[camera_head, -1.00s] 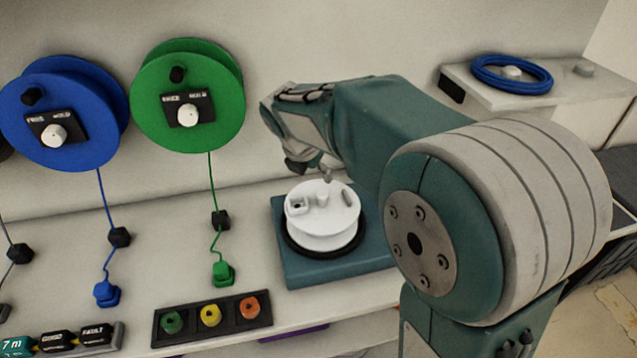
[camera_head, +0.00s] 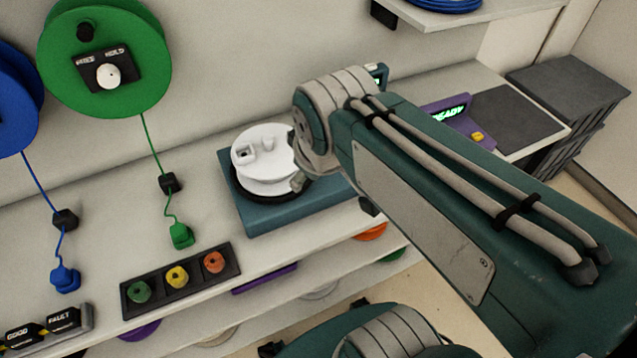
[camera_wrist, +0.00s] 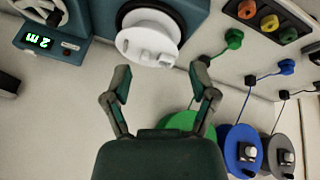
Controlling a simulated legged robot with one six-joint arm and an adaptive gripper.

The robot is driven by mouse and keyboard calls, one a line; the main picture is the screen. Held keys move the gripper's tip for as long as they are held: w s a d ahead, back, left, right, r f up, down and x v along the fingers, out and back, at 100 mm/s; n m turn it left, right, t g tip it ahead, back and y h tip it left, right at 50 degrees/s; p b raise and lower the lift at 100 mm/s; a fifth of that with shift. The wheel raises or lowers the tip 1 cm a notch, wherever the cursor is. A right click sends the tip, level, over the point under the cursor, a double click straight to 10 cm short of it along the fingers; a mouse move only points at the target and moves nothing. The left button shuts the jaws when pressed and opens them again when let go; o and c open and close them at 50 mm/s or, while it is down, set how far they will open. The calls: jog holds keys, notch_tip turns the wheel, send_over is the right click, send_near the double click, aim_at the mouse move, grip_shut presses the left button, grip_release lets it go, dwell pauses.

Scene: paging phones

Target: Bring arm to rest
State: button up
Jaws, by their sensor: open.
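My gripper (camera_wrist: 160,82) shows in the wrist view with its two fingers spread and nothing between them. In the head view my arm reaches in from the right, and the gripper is mostly hidden behind its links. A white spool (camera_head: 265,172) sits on a blue-teal base (camera_head: 243,215) on the bench, just left of my arm's far end. In the wrist view the white spool (camera_wrist: 150,38) appears beyond the fingertips, apart from them.
A green reel (camera_head: 105,57) and a blue reel (camera_head: 18,100) hang on the wall, their cords leading to plugs. A black tray (camera_head: 180,284) holds three coloured knobs. A purple device reading READY (camera_head: 446,112) and dark crates (camera_head: 568,90) stand at right. A shelf (camera_head: 470,18) is above.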

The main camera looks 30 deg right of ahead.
jog(key=s+m, duration=0.2)
jog(key=s+f+m, duration=0.1)
jog(key=m, duration=0.1)
jog(key=shift+s+a+f+m+t, duration=0.1)
jog(key=shift+s+f+m+t, duration=0.1)
jog(key=shift+s+m+t, duration=0.15)
dwell(1.9)
